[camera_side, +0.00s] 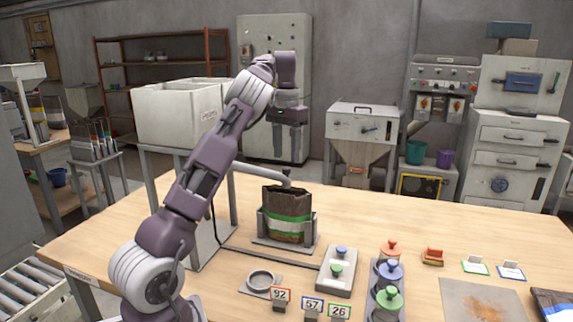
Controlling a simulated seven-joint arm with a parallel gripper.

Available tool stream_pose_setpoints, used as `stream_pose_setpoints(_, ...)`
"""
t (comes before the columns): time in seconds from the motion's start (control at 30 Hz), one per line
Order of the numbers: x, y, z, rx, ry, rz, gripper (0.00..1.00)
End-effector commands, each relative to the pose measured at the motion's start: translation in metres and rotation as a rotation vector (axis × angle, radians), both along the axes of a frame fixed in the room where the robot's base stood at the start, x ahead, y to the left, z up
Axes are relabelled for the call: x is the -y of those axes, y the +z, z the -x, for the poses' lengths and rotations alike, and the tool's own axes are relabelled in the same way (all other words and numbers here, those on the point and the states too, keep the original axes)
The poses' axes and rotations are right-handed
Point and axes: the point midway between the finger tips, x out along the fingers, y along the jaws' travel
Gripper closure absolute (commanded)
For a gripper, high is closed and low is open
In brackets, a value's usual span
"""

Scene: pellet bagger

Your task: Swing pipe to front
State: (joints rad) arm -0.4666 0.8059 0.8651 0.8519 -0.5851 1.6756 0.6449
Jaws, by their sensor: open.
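A thin grey pipe (262,172) runs to the right from the stand under the white bin, partly hidden behind my arm. Its free end sits above the brown bag (287,205), with a small raised tip. The bag has a green and white band and stands upright in a grey holder (262,240). My gripper (289,121) points down, open and empty, above the pipe's end and clear of it.
A white bin (170,115) stands on a metal frame left of the pipe. In front are a button box (336,270), a round grey dish (261,280), number cards (312,306) and colored knobbed weights (389,270). The table's back right is clear.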

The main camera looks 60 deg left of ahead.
Motion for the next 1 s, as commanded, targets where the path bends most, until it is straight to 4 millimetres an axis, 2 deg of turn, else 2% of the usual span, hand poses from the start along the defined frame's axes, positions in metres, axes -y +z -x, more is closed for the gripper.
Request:
stream_pose_setpoints(0.1,0.001,-0.021,0.0,-0.002,0.001,0.002,0.55)
stream_pose_setpoints(0.2,0.001,-0.034,0.0,-0.001,0.0,0.002,0.55)
stream_pose_setpoints(0.5,0.0,-0.04,0.0,0.0,0.001,-0.001,0.55)
stream_pose_setpoints(0.53,0.0,-0.04,0.0,0.0,0.001,-0.001,0.57)
stream_pose_setpoints(0.7,0.0,-0.04,0.0,0.0,0.001,-0.001,0.9)
stream_pose_setpoints(0.77,0.0,-0.04,0.0,0.0,0.001,-0.001,1.0)
stream_pose_setpoints(1.0,0.0,-0.04,0.001,-0.002,0.002,0.0,1.0)
